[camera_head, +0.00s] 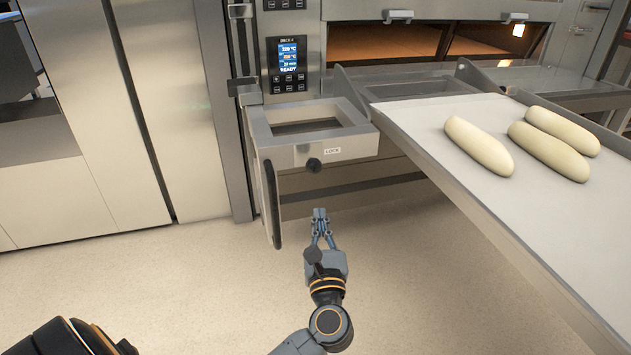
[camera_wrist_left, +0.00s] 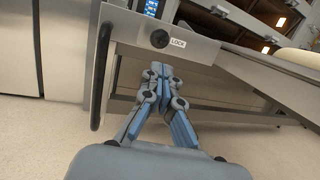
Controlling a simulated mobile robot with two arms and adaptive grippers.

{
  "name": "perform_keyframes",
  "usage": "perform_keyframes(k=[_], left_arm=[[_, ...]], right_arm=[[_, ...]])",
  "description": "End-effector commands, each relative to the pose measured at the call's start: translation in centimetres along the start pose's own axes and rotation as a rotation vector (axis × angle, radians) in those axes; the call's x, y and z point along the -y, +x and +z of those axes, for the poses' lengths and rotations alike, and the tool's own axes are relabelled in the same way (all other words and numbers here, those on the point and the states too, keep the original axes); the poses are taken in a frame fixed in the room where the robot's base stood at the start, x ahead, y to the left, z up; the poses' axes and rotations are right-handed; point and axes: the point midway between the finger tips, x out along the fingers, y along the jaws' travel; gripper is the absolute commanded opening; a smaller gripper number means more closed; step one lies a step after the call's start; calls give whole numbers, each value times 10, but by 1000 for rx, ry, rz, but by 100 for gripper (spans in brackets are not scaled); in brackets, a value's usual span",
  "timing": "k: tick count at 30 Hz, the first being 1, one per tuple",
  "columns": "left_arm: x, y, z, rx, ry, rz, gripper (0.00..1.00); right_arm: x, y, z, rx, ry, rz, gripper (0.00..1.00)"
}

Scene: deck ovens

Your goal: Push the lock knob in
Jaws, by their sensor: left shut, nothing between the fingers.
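The lock knob (camera_head: 313,165) is a small round black knob on the front face of a metal bracket, left of a white label reading LOCK (camera_head: 332,151). It also shows in the left wrist view (camera_wrist_left: 159,39), above the fingertips. My left gripper (camera_head: 320,212) is shut and empty. In the head view it appears below the knob, apart from it, with its fingers pointing up the picture toward the bracket. How far the knob stands out is hard to tell. My right gripper is in neither view.
The bracket (camera_head: 277,156) has a dark vertical handle (camera_head: 272,203) at its left. A loader board (camera_head: 436,122) with three pale dough loaves (camera_head: 478,146) reaches out at the right. The oven's lit display (camera_head: 291,54) reads READY. The floor below the bracket is clear.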

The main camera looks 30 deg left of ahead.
Motion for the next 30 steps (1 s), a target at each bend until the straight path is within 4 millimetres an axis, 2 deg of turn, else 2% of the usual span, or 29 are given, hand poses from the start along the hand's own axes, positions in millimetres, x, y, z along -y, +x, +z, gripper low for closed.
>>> perform_keyframes(k=[9,15,21,30], left_arm=[[-1,70,0,8,5,1,0],[-1,101,0,7,6,2,0],[-1,114,0,3,5,1,0],[-1,115,1,2,5,1,0]], right_arm=[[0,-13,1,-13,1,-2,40],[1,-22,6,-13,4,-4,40],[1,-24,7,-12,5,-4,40],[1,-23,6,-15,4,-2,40]])
